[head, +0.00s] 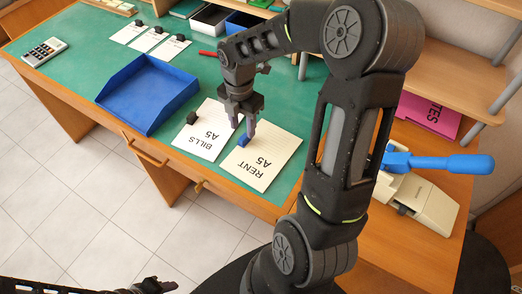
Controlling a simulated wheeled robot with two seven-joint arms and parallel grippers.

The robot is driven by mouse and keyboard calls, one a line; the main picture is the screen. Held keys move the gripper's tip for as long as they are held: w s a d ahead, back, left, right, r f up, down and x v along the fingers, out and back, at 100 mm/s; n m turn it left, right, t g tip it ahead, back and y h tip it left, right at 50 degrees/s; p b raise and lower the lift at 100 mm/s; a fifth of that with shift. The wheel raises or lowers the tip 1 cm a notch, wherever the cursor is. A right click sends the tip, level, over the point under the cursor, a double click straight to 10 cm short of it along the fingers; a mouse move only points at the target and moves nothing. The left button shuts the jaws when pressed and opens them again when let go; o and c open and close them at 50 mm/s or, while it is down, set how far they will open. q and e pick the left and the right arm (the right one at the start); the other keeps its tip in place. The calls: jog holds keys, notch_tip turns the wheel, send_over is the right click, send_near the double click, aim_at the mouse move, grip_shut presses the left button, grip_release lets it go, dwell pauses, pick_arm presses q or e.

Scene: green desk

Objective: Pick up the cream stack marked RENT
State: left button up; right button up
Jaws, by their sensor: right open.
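The cream stack marked RENT A5 (262,165) lies on the green desk near its front edge. A small blue block (243,141) sits on its upper left part. My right gripper (243,126) is open and points down at the blue block, its fingertips close to it. I cannot tell whether they touch it. The stack marked BILLS A5 (205,136) lies just left of RENT, with a small dark block (191,118) on it. My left gripper (157,286) is at the bottom edge, away from the desk, and its jaws are unclear.
A blue tray (148,92) stands left of the stacks. A calculator (45,52) lies at the far left. Several small white stacks (154,39) lie at the back. A cream device with a blue lever (425,190) stands right of my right arm. Bare green desk (85,60) lies at the left.

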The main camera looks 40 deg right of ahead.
aim_at(244, 137)
notch_tip(244, 137, down, 4)
jog(key=shift+s, duration=0.1)
jog(key=shift+c, duration=0.2)
dwell(0.4)
grip_shut()
dwell(1.2)
